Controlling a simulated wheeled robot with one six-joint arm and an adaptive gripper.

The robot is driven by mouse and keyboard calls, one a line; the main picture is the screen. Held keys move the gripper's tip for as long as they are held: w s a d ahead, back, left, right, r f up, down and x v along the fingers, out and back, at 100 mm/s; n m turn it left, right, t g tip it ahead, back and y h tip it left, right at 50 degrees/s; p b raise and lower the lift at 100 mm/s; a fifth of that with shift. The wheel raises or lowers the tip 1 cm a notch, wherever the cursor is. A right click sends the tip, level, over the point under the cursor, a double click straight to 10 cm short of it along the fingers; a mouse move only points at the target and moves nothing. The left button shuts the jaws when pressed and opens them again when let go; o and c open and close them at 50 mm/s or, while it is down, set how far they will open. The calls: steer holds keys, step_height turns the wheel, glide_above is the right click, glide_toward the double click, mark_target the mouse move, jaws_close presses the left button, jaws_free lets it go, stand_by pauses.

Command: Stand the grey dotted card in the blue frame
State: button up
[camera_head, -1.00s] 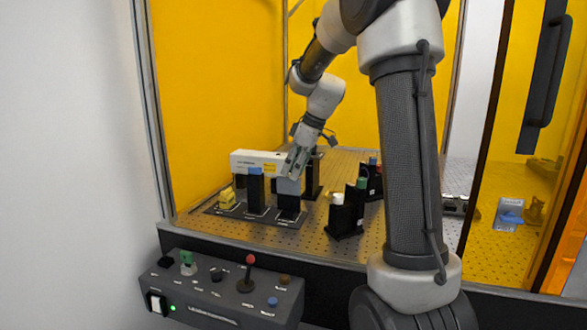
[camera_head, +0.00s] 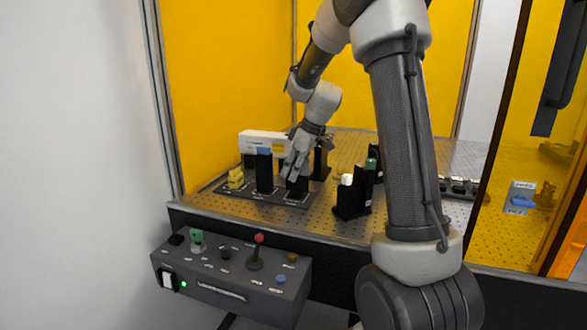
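My gripper (camera_head: 294,173) points down over the right-hand black holder (camera_head: 297,190) on the dark base plate, at the near left of the perforated table. Its fingers cover the top of that holder, and I cannot tell whether they are open, shut or touching anything. I cannot make out the grey dotted card; it may be hidden by the fingers. A blue-topped black holder (camera_head: 264,172) stands upright just left of my gripper. A small blue piece (camera_head: 521,201) lies on a white label at the far right. I cannot tell which blue thing is the frame.
A yellow piece (camera_head: 235,178) sits left on the base plate (camera_head: 250,196), with a white instrument (camera_head: 260,141) behind. Black holders with a white top (camera_head: 347,180) and a green top (camera_head: 371,163) stand to the right. A control box (camera_head: 230,270) is in front.

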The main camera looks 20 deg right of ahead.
jaws_close()
steer(key=shift+r, duration=0.15)
steer(key=shift+r, duration=2.95)
